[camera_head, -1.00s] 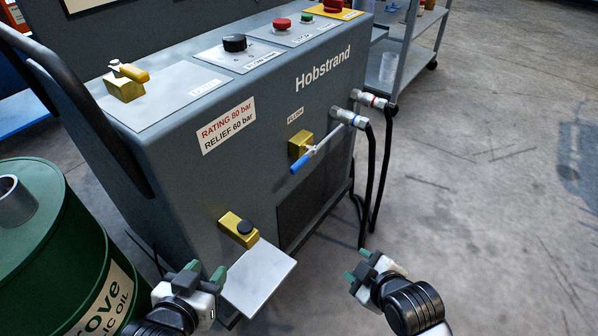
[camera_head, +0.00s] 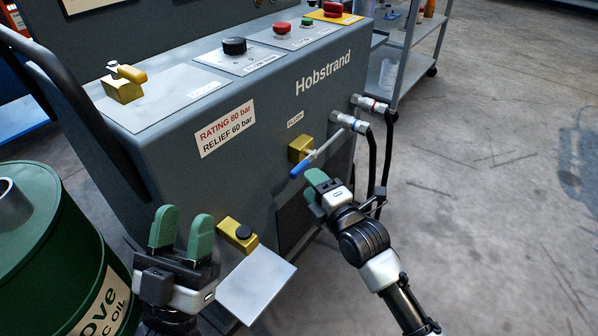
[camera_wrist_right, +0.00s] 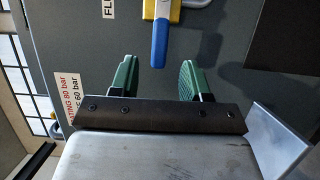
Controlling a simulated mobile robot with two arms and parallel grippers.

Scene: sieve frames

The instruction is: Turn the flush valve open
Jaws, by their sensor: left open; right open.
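The flush valve has a brass body (camera_head: 300,149) on the grey machine's front, under a small label reading FLUSH. Its lever ends in a blue grip (camera_head: 300,168) that points down and to the left in the head view. My right gripper (camera_head: 316,184) is open, just below and right of the blue grip, apart from it. In the right wrist view the blue grip (camera_wrist_right: 158,42) hangs ahead of and between the two green fingers (camera_wrist_right: 161,78), with nothing held. My left gripper (camera_head: 181,232) is open and empty, raised in front of the machine's lower left.
Two hose fittings (camera_head: 350,122) with black hoses stand right of the valve. A lower brass block (camera_head: 237,234) and a grey plate (camera_head: 256,287) stick out near my left gripper. A green oil drum (camera_head: 50,250) stands at the left. The floor at right is clear.

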